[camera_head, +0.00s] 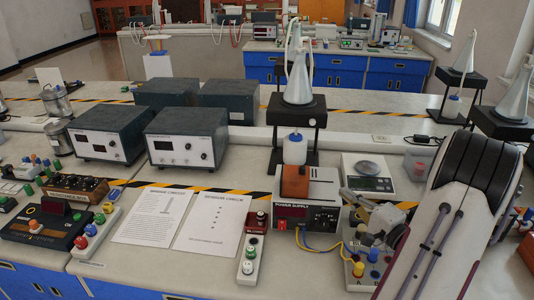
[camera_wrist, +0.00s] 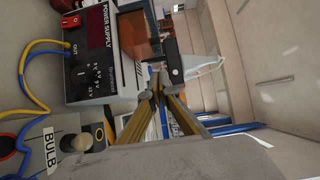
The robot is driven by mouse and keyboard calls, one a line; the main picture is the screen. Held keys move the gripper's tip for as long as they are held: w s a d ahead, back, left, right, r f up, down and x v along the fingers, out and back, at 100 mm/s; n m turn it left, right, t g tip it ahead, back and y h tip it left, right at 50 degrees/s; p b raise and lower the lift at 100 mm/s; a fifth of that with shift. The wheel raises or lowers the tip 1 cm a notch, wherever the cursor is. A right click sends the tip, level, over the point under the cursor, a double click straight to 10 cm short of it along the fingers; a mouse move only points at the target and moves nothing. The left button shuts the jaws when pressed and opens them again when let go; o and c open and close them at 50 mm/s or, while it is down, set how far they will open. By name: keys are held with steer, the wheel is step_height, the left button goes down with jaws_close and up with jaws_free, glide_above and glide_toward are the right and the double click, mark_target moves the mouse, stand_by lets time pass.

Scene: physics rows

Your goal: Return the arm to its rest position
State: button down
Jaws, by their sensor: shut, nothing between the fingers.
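My gripper (camera_head: 348,196) is at the right of the bench in the head view, at the end of my white and black arm. It is beside the right end of the power supply (camera_head: 305,213) and above the bulb board (camera_head: 362,270). In the wrist view the two tan fingers of my gripper (camera_wrist: 155,85) meet at their tips, shut and empty. The power supply also shows in the wrist view (camera_wrist: 100,50), close to the fingertips. I cannot tell whether the fingers touch anything.
Blue and yellow wires (camera_head: 318,246) run from the power supply to the bulb board. A scale (camera_head: 368,184) lies just behind my gripper. A switch board (camera_head: 249,258), paper sheets (camera_head: 210,226) and grey instrument boxes (camera_head: 187,135) stand left. A conical flask (camera_head: 298,82) stands behind the supply.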

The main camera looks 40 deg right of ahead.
steer(key=w+a+r+n+g+h, duration=0.2)
steer(key=w+a+r+n+g, duration=0.25)
steer(key=w, duration=0.45)
steer(key=a+r+n+g+h, duration=0.1)
steer(key=a+r+n+g, duration=0.2)
steer(key=a+r+n, duration=0.5)
steer(key=s+a+f+n+g+y, duration=0.1)
steer(key=s+a+n+y, duration=0.1)
steer(key=s+a, duration=0.4)
steer(key=s+a+f+n+g+y, duration=0.1)
steer(key=s+a, duration=0.6)
steer(key=a, duration=0.8)
steer(key=s+a+f+n+g+y, duration=0.1)
steer(key=s+a+n+g+y, duration=0.1)
steer(key=s+a+n, duration=0.2)
steer(key=s+a, duration=0.3)
steer(key=a, duration=0.3)
steer(key=shift+s+a+f+y, duration=0.15)
steer(key=shift+a+f+y, duration=0.05)
steer(key=shift+f+y, duration=0.2)
steer(key=shift+g, duration=0.25)
